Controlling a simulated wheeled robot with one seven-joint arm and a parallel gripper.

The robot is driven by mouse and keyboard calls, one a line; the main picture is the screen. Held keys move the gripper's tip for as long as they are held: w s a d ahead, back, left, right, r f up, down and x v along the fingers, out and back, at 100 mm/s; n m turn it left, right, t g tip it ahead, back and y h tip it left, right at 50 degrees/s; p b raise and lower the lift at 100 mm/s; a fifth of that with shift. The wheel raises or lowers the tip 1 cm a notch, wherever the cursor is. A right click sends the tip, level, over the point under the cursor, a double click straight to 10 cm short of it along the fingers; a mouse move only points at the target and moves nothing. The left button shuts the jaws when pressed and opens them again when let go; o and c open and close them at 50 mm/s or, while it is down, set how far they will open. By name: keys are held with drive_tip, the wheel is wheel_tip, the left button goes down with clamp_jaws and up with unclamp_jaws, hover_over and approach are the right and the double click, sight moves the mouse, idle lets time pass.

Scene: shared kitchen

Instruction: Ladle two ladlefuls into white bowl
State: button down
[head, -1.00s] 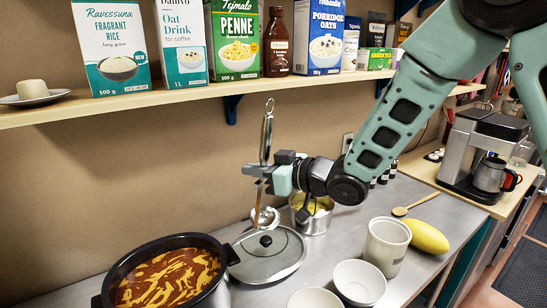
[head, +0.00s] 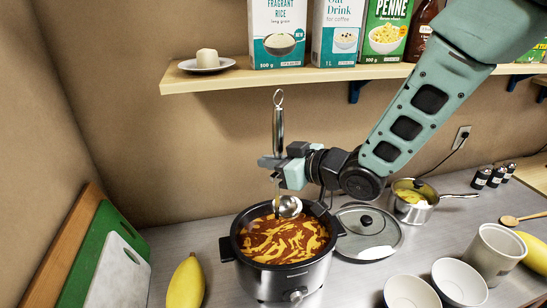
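A metal ladle (head: 278,132) hangs upright in my gripper (head: 272,162), which is shut on its handle. The ladle's bowl end (head: 288,207) is over the far part of the dark pot (head: 290,280), just above or at the surface of the red-orange stew (head: 285,240); I cannot tell whether it touches. Two white bowls stand at the lower right: one white bowl (head: 408,293) cut off by the bottom edge, and another white bowl (head: 460,284) to its right.
A lid (head: 367,233) lies right of the pot. A saucepan (head: 413,204), a cream canister (head: 494,254) and a wooden spoon (head: 510,220) are farther right. A banana (head: 186,285) and cutting boards (head: 105,260) are at left. A shelf (head: 200,80) with cartons runs above.

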sight(279, 214)
drive_tip(key=shift+f+b, duration=4.25)
drive_tip(key=shift+f, duration=3.35)
drive_tip(key=shift+r, duration=0.2)
wheel_tip(279, 214, up, 14)
drive_tip(key=p, duration=0.9)
drive_tip(key=shift+r, duration=0.2)
drive_tip(key=shift+a, duration=0.1)
